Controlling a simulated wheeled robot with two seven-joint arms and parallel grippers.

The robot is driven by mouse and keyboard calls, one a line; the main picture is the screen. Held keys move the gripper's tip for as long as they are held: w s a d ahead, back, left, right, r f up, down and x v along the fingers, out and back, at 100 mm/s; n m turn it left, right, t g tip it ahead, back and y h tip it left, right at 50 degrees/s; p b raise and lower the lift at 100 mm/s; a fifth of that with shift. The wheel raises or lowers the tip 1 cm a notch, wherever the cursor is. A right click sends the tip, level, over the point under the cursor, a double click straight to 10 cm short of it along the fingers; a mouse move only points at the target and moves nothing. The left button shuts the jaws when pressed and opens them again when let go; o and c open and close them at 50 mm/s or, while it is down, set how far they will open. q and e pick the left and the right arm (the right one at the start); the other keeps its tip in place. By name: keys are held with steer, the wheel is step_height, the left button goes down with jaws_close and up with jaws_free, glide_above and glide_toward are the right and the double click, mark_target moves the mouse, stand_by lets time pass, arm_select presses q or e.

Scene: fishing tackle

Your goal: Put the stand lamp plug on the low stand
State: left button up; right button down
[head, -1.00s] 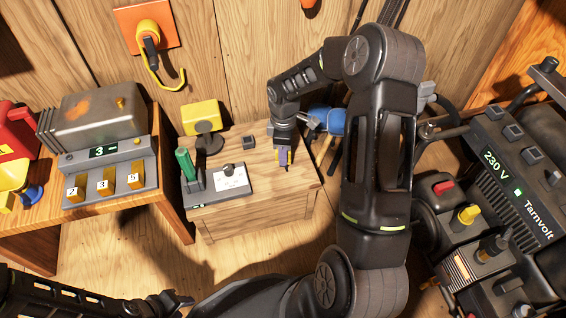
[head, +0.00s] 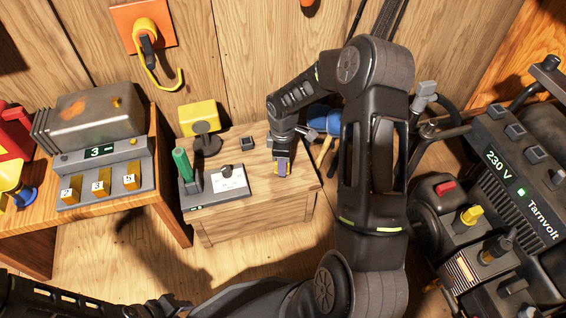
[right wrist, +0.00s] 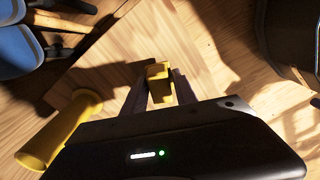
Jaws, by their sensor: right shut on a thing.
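My right gripper (head: 282,170) is over the top of the low wooden stand (head: 228,216), towards its right side. It is shut on a small yellow piece, which I take to be the stand lamp plug (right wrist: 159,82); in the right wrist view it sits between the two fingers. The fingers hide part of it, and I cannot tell whether it touches the wood. A yellow lamp (head: 198,118) on a dark foot stands at the back left of the stand. My left gripper (head: 172,303) is low in the head view, away from the stand; its jaws are unclear.
A grey panel with a green handle (head: 183,165) lies on the stand's left. A small dark block (head: 248,143) is behind my gripper. A blue object (head: 322,120) is beyond the stand's right side. A generator (head: 495,190) fills the right. A yellow-hooked wall socket (head: 145,27) is above.

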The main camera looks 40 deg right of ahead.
steer(key=shift+f, duration=0.2)
steer(key=c, duration=1)
jaws_free()
steer(key=shift+r, duration=0.1)
steer(key=shift+o, duration=0.2)
steer(key=shift+r, duration=0.15)
step_height(320, 180, up, 12)
steer(key=p, duration=0.4)
